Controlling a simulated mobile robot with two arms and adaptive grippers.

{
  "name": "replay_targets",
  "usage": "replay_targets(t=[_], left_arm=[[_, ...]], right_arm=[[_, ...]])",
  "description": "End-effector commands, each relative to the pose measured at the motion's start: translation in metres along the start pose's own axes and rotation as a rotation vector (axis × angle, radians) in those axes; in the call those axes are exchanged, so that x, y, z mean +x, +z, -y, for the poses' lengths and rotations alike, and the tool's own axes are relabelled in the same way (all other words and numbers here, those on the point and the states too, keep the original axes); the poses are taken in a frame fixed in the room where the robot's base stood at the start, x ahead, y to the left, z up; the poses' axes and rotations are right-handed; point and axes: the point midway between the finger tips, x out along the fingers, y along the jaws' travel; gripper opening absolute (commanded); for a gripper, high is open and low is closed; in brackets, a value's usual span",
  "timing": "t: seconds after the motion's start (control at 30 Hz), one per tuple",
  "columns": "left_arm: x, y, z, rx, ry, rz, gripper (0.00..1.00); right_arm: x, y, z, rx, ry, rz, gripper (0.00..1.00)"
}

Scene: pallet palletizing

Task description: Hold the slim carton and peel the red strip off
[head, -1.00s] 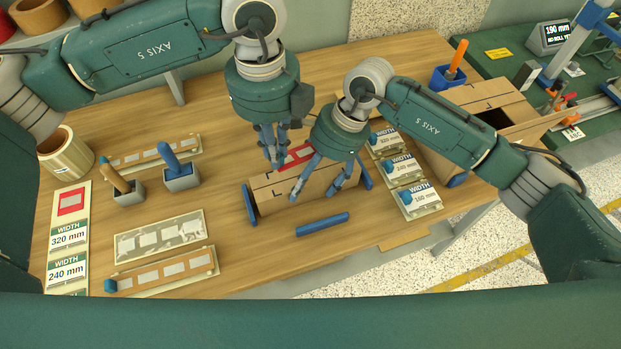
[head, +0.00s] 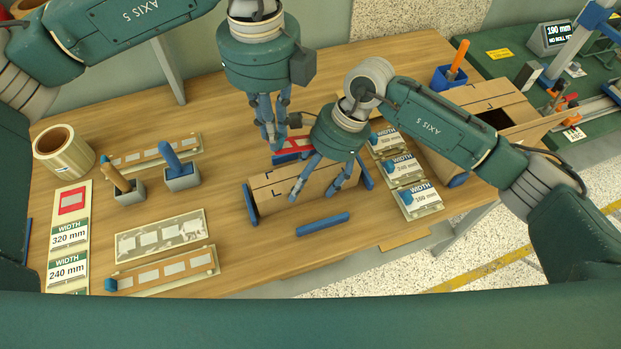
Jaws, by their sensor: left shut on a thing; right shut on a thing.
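The slim carton (head: 270,200) is a brown cardboard box on the wooden table, between blue end stops. My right gripper (head: 313,194) comes over it from above and is shut on it, with one finger on the near face. The red strip (head: 294,145) shows above and behind the carton's far edge, at the fingertips of my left gripper (head: 275,146), which is shut on it. My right wrist hides the strip's right end, so I cannot tell whether it still touches the carton.
A loose blue bar (head: 322,224) lies in front of the carton. Width cards (head: 415,197) stand to the right, beside a larger open carton (head: 480,101). Tools in holders (head: 182,178) and label boards (head: 160,236) lie to the left.

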Motion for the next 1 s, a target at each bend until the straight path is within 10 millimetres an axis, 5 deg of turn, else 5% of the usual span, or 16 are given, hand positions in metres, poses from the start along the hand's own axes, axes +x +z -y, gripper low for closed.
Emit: replay_targets(t=[0.17,0.2,0.3,0.67,1.0], left_arm=[[-0.004,0.004,-0.001,-0.01,-0.002,0.01,0.0],[-0.004,0.004,-0.001,-0.01,-0.002,0.01,0.0],[-0.004,0.004,-0.001,-0.011,-0.002,0.01,0.0],[-0.004,0.004,0.0,-0.01,-0.003,0.009,0.0],[-0.002,0.003,0.0,-0.009,-0.003,0.007,0.0]], right_arm=[[0.004,-0.009,-0.004,0.012,0.012,-0.015,0.41],[0.004,-0.009,-0.004,0.012,0.012,-0.015,0.73],[0.004,-0.009,-0.004,0.012,0.012,-0.015,0.93],[0.0,-0.007,-0.003,0.01,0.01,-0.013,0.94],[-0.061,-0.006,-0.001,0.006,0.003,-0.012,0.94]])
